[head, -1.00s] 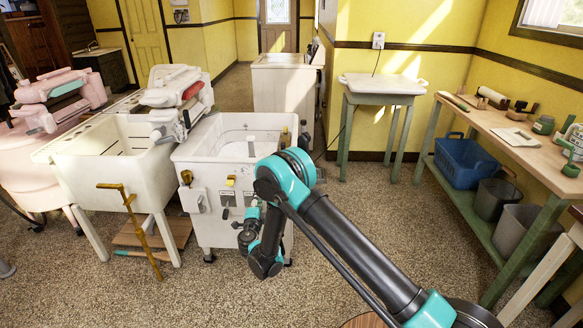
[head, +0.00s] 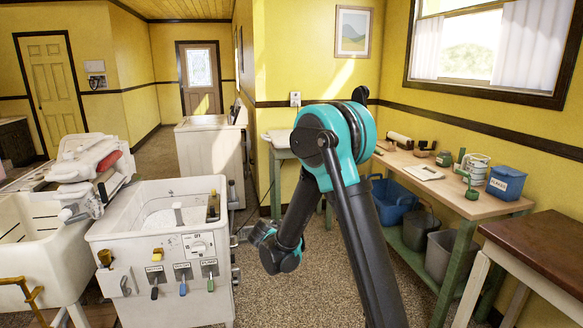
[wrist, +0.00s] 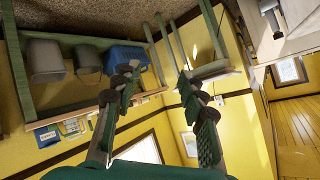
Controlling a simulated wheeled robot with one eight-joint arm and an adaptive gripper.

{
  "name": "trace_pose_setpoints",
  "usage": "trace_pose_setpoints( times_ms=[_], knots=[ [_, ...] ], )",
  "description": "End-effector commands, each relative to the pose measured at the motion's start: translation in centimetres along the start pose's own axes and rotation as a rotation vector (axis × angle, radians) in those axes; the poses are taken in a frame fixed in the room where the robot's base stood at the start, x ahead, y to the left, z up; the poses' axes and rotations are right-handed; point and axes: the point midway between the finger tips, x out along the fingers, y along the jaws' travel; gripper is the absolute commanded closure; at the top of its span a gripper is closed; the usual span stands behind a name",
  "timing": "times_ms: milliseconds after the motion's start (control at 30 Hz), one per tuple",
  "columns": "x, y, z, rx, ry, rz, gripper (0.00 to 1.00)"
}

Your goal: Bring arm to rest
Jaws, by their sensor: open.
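My arm stands in the middle of the head view, folded at a raised elbow, with the forearm hanging down to the left. Its wrist end is beside the white washer (head: 160,238), but the fingers are not clear there. In the wrist view my gripper (wrist: 157,88) shows two fingers spread apart with nothing between them. That view is upside down, with the floor at the top.
A green-framed workbench (head: 447,180) at right bears several small items and a blue box (head: 506,182). On its lower shelf are a blue basket (head: 392,203) and buckets (head: 449,256). A dark-topped table (head: 545,245) is at lower right. Floor shows between washer and bench.

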Motion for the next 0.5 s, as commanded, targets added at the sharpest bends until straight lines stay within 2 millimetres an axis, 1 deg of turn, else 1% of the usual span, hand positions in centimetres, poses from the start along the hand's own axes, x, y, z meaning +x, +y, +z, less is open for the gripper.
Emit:
trace_pose_setpoints(
  times_ms=[33, 100, 167, 200, 333, 500],
  knots=[
    [-0.6, 2.0, -1.8, -0.032, -0.017, 0.036, 0.59],
    [-1.5, 4.6, -3.5, -0.09, -0.052, 0.08, 0.59],
    [-2.4, 6.9, -4.8, -0.139, -0.084, 0.112, 0.59],
    [-3.0, 8.4, -5.6, -0.171, -0.108, 0.133, 0.59],
    [-5.5, 13.2, -7.4, -0.273, -0.195, 0.182, 0.59],
    [-9.3, 19.4, -8.6, -0.399, -0.32, 0.212, 0.59]
  ],
)
